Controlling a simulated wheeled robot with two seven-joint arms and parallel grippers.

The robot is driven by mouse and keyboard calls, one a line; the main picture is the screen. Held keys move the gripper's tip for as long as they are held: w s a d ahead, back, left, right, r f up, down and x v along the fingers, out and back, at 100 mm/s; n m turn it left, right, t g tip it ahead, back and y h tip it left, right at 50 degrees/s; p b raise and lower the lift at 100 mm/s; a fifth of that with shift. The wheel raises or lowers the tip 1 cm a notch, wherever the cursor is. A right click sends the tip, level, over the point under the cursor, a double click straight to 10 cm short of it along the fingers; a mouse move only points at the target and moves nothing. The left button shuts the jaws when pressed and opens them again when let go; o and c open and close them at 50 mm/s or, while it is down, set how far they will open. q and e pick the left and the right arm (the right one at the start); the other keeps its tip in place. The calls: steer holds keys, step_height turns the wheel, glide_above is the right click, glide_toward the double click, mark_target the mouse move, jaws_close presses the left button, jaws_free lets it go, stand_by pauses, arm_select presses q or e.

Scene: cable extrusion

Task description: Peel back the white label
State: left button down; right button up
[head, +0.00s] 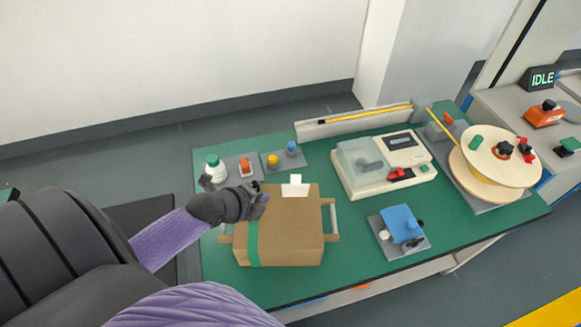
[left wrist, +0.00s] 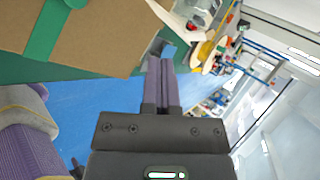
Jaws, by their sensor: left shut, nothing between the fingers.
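The white label (head: 295,187) is on the back edge of the top of a brown cardboard box (head: 290,225), with part of it standing up. A green strip (head: 252,243) runs down the left side of the box. My left gripper (head: 262,197) is shut and empty at the box's back left corner, left of the label and apart from it. In the left wrist view its fingers (left wrist: 160,68) are together, with the box (left wrist: 105,30) beyond them at upper left. My right gripper is not in view.
A white machine with a display (head: 382,165) stands right of the box. A blue device (head: 402,224) sits at front right and a cable reel (head: 500,160) at far right. A white bottle (head: 215,166) and small coloured parts stand behind my left gripper. Green table (head: 330,270) shows bare around the box.

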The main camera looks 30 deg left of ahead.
arm_select(q)
steer(key=s+d+r+n+t+h+b, duration=0.2)
steer(key=s+r+n+t+b, duration=0.2)
steer(key=b, duration=0.2)
glide_toward(300, 177)
steer(key=w+d, duration=0.3)
steer(key=w+f+b, duration=0.1)
steer(key=w+a+f+b, duration=0.1)
steer(key=shift+w+a+f, duration=0.3)
steer(key=shift+w+a, duration=0.05)
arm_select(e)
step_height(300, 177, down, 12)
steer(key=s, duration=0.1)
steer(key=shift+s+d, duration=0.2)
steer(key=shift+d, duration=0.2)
arm_select(q)
steer(key=shift+w+a+r+h, duration=0.1)
steer(key=shift+w+h, duration=0.05)
steer(key=shift+h, duration=0.15)
